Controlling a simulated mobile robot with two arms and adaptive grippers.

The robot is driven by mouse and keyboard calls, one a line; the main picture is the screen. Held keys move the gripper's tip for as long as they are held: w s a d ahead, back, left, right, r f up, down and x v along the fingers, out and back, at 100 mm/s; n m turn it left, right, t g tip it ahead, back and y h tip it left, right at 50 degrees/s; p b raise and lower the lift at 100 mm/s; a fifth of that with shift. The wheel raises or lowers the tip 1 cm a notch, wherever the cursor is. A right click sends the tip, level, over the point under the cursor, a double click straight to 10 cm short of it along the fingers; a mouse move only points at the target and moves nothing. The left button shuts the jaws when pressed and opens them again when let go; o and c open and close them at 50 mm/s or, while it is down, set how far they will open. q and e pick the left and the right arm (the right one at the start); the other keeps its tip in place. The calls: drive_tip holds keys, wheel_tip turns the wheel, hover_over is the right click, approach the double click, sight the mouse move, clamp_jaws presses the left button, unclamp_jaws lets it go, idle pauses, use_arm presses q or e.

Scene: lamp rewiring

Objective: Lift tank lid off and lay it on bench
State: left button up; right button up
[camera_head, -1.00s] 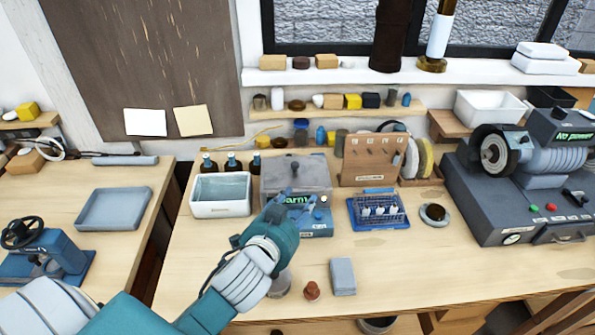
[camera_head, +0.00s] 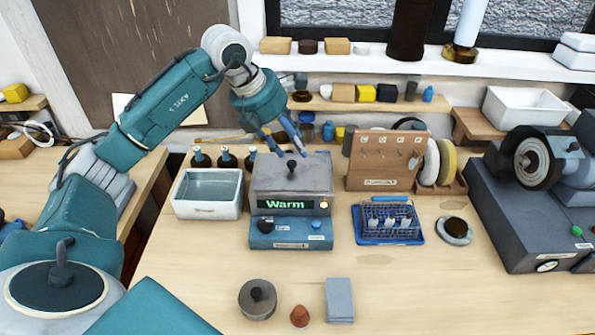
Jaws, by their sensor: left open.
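The tank (camera_head: 290,228) stands on the bench (camera_head: 200,270), a blue-based box with a green "Warm" display. Its grey lid (camera_head: 268,172) sits on top, with a dark knob (camera_head: 292,169) at the middle. My left gripper (camera_head: 286,142) is open and empty, its blue fingers pointing down above and behind the lid, close over the knob. I cannot tell whether the fingertips touch anything. My right gripper is not in view.
A white basin (camera_head: 207,212) and several dark bottles stand left of the tank. A blue wire basket (camera_head: 388,222) and wooden board (camera_head: 385,165) are at right. A round grey piece (camera_head: 258,300), brown cone (camera_head: 299,316) and grey block (camera_head: 339,300) lie in front. Bench between is clear.

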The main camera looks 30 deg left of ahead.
sight(292, 162)
use_arm(q)
drive_tip(key=shift+n+y, duration=0.3)
drive_tip(key=shift+y, duration=0.3)
drive_tip(key=a+f+p, duration=0.1)
drive_tip(key=f, duration=0.1)
drive_tip(key=w+a+f, duration=0.1)
drive_tip(key=a+f, duration=0.1)
drive_tip(key=shift+a+f+p, duration=0.1)
drive_tip(key=shift+f+p, duration=0.05)
drive_tip(key=shift+p, duration=0.2)
drive_tip(key=p+x, duration=0.1)
drive_tip(key=x, duration=0.1)
drive_tip(key=p+x, duration=0.2)
drive_tip(key=shift+w+f, duration=0.15)
drive_tip(key=shift+w, duration=0.2)
drive_tip(key=shift+w+f, duration=0.2)
drive_tip(key=shift+f, duration=0.25)
drive_tip(key=shift+r, duration=0.1)
clamp_jaws()
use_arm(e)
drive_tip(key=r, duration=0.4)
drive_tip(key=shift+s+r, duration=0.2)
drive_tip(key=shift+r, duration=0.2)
